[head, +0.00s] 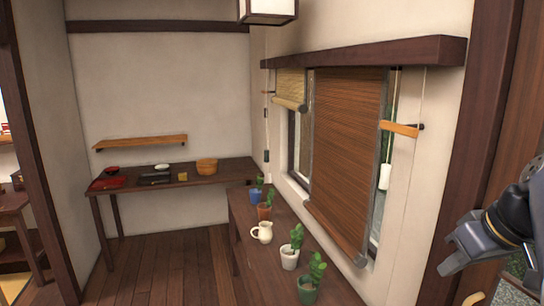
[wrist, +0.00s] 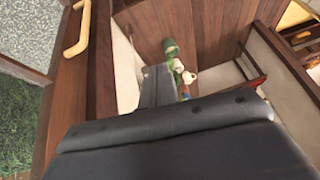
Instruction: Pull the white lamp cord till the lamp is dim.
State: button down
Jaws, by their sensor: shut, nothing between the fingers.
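The lamp (head: 268,10), a pale box with a dark frame, shows only its lower part at the top edge of the head view. I cannot make out a cord hanging from it. My gripper (head: 460,248) is at the right edge of the head view, low in front of the dark wooden post and far from the lamp. It is shut and holds nothing. In the wrist view its dark grey body fills the lower half and neither lamp nor lamp cord shows.
A thin cord with a white weight (head: 385,177) hangs beside the brown blind (head: 345,150). Potted plants (head: 312,280) and a cream pitcher (head: 262,232) stand on the bench under the window. A back table (head: 215,172) holds dishes. Wooden floor (head: 165,265) is clear.

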jog(key=d+r+n+t+y, duration=0.2)
jog(key=d+r+n, duration=0.2)
jog(key=r, duration=0.6)
jog(key=d, duration=0.2)
jog(key=shift+w+d+y+b, duration=0.3)
jog(key=shift+w+d+y, duration=0.05)
jog(key=shift+d+y, duration=0.05)
